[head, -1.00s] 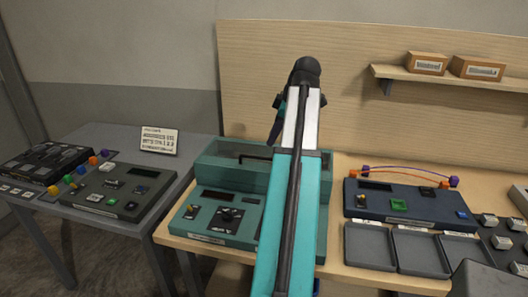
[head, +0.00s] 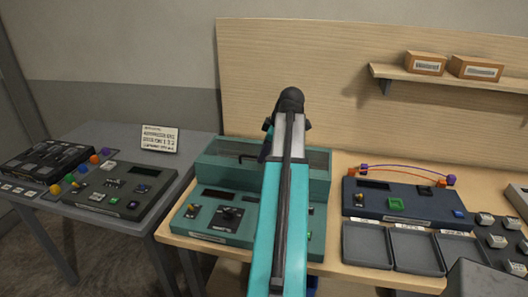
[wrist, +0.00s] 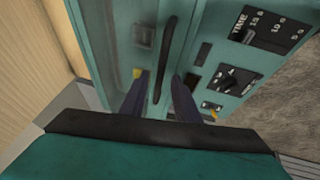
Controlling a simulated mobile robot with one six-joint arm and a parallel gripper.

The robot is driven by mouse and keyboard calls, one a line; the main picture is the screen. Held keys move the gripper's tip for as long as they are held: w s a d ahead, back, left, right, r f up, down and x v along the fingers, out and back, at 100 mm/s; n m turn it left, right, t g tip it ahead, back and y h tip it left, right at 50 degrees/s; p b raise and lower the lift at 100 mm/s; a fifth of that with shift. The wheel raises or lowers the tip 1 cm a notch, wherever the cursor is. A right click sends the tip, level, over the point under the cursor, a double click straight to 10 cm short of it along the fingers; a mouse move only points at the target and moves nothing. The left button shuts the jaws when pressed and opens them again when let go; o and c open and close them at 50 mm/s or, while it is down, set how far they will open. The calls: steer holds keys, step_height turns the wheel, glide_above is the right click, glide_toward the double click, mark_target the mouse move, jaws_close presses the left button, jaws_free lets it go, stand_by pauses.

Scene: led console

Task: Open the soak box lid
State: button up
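The soak box (head: 225,183) is a teal box at the left end of the wooden table, with a control panel in front. Its see-through lid (head: 302,158) lies flat and shut on top, with a dark bar handle (head: 245,157). In the wrist view the handle (wrist: 172,40) runs along the lid's edge beside the panel (wrist: 230,80). My gripper (wrist: 158,78) is open, its two dark fingers on either side of the handle's line. I cannot tell whether they touch it. In the head view my arm hides part of the box and most of the gripper.
A navy console (head: 410,203) with cables stands to the right, with grey trays (head: 368,245) in front of it. A grey side table (head: 90,135) on the left holds other consoles and a sign (head: 160,139). Cardboard boxes (head: 425,63) sit on the wall shelf.

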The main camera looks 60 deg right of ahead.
steer(key=shift+f, duration=0.15)
jaws_close()
steer(key=shift+w, duration=0.1)
